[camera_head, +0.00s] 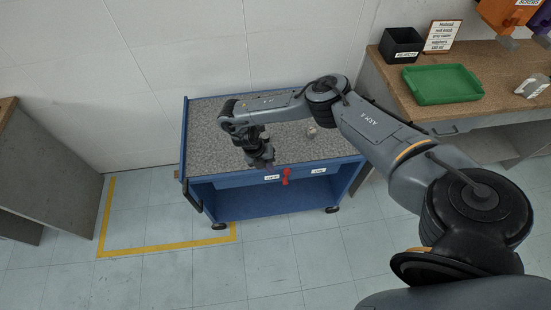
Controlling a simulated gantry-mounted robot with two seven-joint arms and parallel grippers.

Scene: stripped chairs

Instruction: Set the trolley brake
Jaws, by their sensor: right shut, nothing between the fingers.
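The blue trolley (240,180) with a speckled grey top stands against the wall. A red lever (286,176) sits on its front rail between two small white labels (272,177), whose text is too small to read surely. The lever looks roughly upright. My right gripper (267,167) is shut and empty at the trolley's front edge, just left of the red lever and apparently apart from it. Its fingertips are small and dark here. My left gripper is not in view.
A small pale object (311,132) lies on the trolley top. The workbench (400,99) at right bears a green tray (442,84), a black bin (401,45) and a sign. Yellow tape (150,250) marks the floor. The floor before the trolley is clear.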

